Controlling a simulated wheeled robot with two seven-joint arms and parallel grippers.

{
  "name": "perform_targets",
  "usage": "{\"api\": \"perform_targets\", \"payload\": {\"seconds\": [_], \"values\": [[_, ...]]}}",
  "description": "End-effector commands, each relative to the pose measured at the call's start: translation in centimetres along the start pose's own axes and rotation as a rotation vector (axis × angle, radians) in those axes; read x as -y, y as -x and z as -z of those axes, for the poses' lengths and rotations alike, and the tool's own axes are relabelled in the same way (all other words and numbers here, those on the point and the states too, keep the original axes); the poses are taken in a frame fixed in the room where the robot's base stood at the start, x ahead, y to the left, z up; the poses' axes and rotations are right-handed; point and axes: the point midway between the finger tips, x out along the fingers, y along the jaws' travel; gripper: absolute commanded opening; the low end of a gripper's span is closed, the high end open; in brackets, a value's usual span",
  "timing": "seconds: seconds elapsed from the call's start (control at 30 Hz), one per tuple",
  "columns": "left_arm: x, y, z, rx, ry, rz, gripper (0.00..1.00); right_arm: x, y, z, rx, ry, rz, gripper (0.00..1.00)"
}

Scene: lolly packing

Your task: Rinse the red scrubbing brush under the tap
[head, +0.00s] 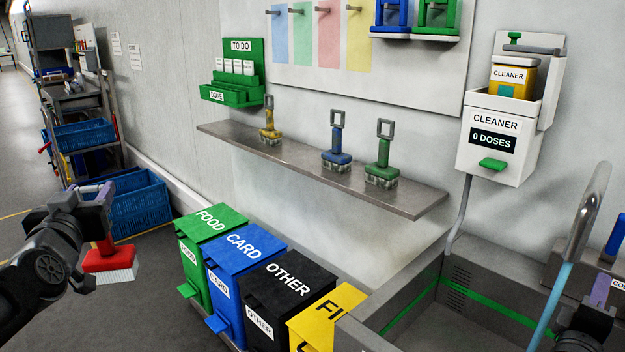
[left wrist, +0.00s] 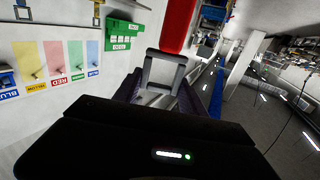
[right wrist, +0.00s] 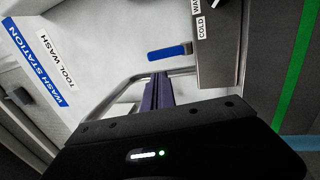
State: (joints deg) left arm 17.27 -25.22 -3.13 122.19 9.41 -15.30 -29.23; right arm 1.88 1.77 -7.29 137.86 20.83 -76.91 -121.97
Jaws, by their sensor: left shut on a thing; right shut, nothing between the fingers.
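The red scrubbing brush (head: 108,260) hangs bristles down at the far left of the head view, over the floor. My left gripper (head: 97,193) is shut on its handle. In the left wrist view the grey handle loop (left wrist: 165,54) and part of the red handle (left wrist: 178,25) show at the fingers. The tap (head: 592,205) arches over the sink (head: 400,298) at lower right, and a light blue stream (head: 556,295) falls from it. My right gripper (head: 600,288) is shut and empty beside the tap; the right wrist view shows a blue lever (right wrist: 168,52) beyond its fingers (right wrist: 158,92).
Food, card and other bins (head: 277,283) and a yellow bin stand between the brush and the sink. A metal shelf (head: 300,160) above holds yellow, blue and green brushes. A cleaner dispenser (head: 492,150) reading "0 DOSES" hangs above the sink. Blue crates (head: 135,207) stand at left.

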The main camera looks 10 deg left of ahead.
Motion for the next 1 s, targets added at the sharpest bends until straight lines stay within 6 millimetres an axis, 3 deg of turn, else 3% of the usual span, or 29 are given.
{"api": "perform_targets", "payload": {"seconds": [0.37,0.53,0.77,1.0], "values": [[0.0,0.0,0.1,-0.002,0.000,0.000,0.00,0.0,-0.1,0.0,0.000,0.000,0.000,0.00],[0.0,0.0,0.3,-0.002,0.000,0.000,0.00,-0.1,-1.1,0.0,0.001,0.000,-0.001,0.00],[0.0,0.0,0.8,-0.002,0.000,0.000,0.00,-0.1,-4.5,-0.1,0.003,0.001,0.000,0.00],[0.0,0.0,1.6,-0.002,0.000,0.000,0.00,-0.1,-9.5,0.0,0.001,0.001,0.000,0.00]]}}
